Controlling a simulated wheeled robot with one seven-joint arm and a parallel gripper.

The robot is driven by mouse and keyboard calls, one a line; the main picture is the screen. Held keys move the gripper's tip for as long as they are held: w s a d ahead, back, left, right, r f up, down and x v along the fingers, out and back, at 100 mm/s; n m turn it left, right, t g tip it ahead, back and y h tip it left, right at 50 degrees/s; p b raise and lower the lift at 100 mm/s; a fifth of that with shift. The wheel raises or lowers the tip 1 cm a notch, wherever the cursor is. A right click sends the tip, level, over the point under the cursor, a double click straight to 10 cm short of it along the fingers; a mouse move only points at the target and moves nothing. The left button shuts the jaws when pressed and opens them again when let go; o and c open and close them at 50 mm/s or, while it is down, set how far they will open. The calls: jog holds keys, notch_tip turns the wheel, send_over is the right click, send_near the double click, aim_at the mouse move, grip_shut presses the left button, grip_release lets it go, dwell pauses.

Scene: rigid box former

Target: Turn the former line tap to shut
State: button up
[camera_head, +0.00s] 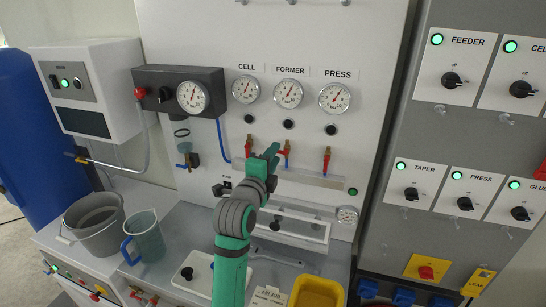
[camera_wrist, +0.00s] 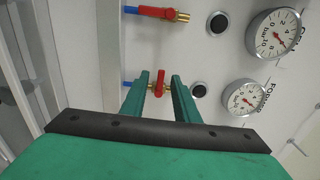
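The former line tap has a red handle and a brass end and sits on the white panel below the FORMER gauge (camera_head: 288,93). In the wrist view the tap's handle (camera_wrist: 160,83) lies across its pipe, unlike the cell tap's handle, which lies along its pipe. My gripper (camera_head: 272,152) is at this tap and hides part of it in the head view. In the wrist view my gripper (camera_wrist: 160,77) is open, with one finger on each side of the red handle. Gaps show between the handle and both fingers; whether they have depth contact cannot be told.
The cell tap (camera_head: 249,146) is left of my gripper and the press tap (camera_head: 326,160) is to its right. A blue hose (camera_head: 222,142) hangs at left. A grey bucket (camera_head: 95,223), a jug (camera_head: 146,238) and a yellow tray (camera_head: 317,292) stand below on the bench.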

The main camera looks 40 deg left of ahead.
jog(key=v, duration=1)
jog(key=shift+s, duration=0.4)
jog(key=shift+d, duration=0.1)
